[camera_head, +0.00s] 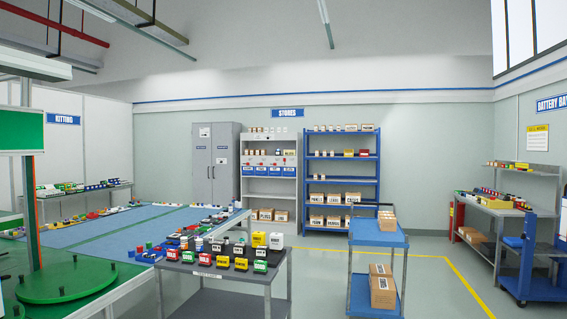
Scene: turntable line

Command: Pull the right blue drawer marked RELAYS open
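A row of small blue drawers (269,171) with white labels sits in the middle of a pale shelving cabinet (257,196) at the back wall, under the STORES sign (287,113). The label words are too small to read, so I cannot tell which drawer is marked RELAYS. The drawer fronts look flush, though at this distance I cannot be sure that all are shut. Neither of my grippers shows in the head view.
A grey table (221,274) with many small parts stands in front of the cabinet. A blue cart (374,235) with cardboard boxes (383,290) stands right of it. A grey locker (213,142) and blue rack (342,205) flank the cabinet. Floor (440,290) is open at front right.

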